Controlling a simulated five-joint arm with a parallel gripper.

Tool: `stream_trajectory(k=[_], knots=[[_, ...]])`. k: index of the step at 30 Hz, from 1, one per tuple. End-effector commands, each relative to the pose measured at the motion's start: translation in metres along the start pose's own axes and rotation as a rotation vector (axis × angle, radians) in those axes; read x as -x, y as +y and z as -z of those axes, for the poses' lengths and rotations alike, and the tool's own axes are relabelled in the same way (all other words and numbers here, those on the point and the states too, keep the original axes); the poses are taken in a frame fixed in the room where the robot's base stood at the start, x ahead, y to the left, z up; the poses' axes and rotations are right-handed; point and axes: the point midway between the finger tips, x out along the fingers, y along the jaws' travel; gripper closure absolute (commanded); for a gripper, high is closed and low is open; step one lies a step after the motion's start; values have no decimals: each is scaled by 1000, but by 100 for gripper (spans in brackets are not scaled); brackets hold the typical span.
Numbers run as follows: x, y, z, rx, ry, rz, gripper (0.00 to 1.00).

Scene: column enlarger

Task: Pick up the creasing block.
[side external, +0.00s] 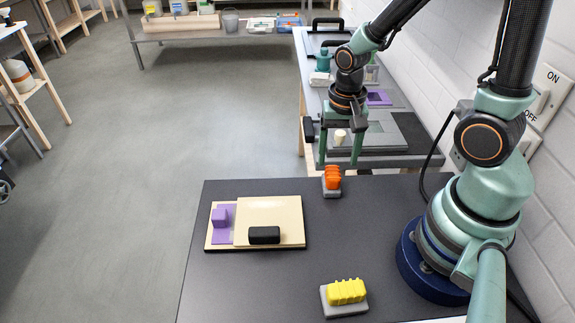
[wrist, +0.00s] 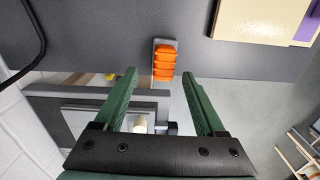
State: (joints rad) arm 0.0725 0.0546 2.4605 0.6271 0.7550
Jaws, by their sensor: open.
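No label shows which thing is the creasing block; the ribbed blocks on grey bases look like candidates. An orange ribbed block (side external: 333,176) stands on a small grey base at the far edge of the dark table, and it also shows in the wrist view (wrist: 164,66). A yellow ribbed block (side external: 346,291) on a similar base is at the near edge. My gripper (side external: 338,164) is open and empty, fingers pointing down, close to the orange block. In the wrist view the orange block lines up with the gap between my fingertips (wrist: 160,75); their height above it is unclear.
A pale board (side external: 277,215) on the dark table (side external: 250,285) carries a black block (side external: 264,235) and a purple block (side external: 219,217) on a purple plate. A second bench (side external: 398,101) with several items stands beyond. The white wall is on the right. The table's middle is clear.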

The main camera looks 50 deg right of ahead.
Motion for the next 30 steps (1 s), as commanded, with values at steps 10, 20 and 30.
stream_trajectory(k=[10,20,30], knots=[[-23,-4,-1,2,-4,-4,28],[-53,-6,-1,2,-2,-2,28],[-55,-7,0,1,1,1,39]])
